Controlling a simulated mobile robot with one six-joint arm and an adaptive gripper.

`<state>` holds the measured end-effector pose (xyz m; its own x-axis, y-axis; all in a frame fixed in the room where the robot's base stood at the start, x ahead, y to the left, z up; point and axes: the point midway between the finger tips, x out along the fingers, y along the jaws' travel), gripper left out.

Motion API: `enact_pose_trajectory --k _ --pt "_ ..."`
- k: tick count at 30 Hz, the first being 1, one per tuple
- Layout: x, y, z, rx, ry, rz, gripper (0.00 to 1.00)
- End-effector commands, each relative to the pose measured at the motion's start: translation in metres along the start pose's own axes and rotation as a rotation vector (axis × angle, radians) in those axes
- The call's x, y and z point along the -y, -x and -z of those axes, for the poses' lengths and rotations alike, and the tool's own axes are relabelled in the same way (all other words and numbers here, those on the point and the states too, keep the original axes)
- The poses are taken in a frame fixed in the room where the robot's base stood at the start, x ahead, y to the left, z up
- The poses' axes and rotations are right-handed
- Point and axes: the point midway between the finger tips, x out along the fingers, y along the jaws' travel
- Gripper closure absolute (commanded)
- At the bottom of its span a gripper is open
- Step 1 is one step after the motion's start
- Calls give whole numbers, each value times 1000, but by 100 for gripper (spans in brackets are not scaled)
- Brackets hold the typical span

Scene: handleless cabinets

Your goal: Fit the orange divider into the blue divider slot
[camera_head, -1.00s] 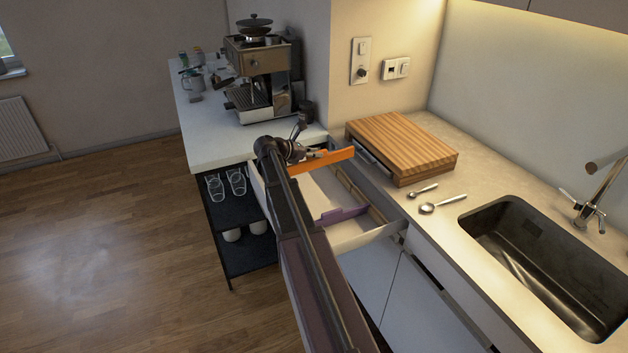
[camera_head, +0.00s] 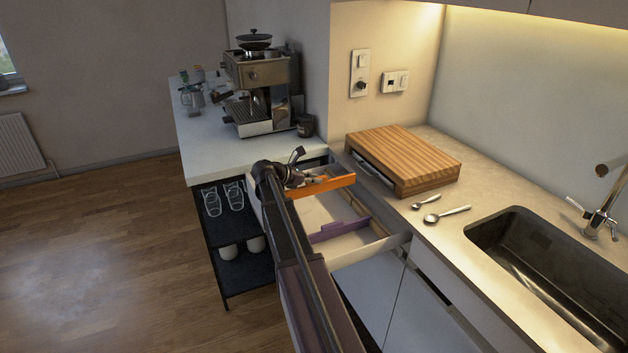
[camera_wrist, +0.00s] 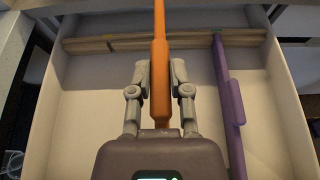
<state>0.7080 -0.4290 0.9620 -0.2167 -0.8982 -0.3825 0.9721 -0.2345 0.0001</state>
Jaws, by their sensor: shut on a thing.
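My gripper (camera_wrist: 159,85) is shut on the orange divider (camera_wrist: 159,50), which runs lengthwise between the fingers in the wrist view. In the head view the orange divider (camera_head: 322,187) shows over the far part of the open drawer (camera_head: 350,249), beside my gripper (camera_head: 293,178). A purple divider (camera_wrist: 229,105) stands in the drawer to the right of the orange one, and it also shows in the head view (camera_head: 338,229). Wooden rails (camera_wrist: 110,42) run along one drawer wall. I cannot make out a blue slot. Whether the orange divider touches the drawer floor is unclear.
A wooden board (camera_head: 403,154) lies on the counter above the drawer, with two spoons (camera_head: 446,214) near it. A sink (camera_head: 550,265) is at the right. A coffee machine (camera_head: 262,92) stands on the white side counter at the back left. Drawer floor beside the dividers is clear.

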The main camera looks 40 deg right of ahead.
Motion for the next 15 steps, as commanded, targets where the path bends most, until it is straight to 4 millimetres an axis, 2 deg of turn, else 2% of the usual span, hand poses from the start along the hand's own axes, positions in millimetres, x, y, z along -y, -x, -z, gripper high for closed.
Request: enact_pose_trajectory --k 8,15 --pt "0 -3 8 0 0 0 100" --pt "0 -9 22 0 0 0 100"
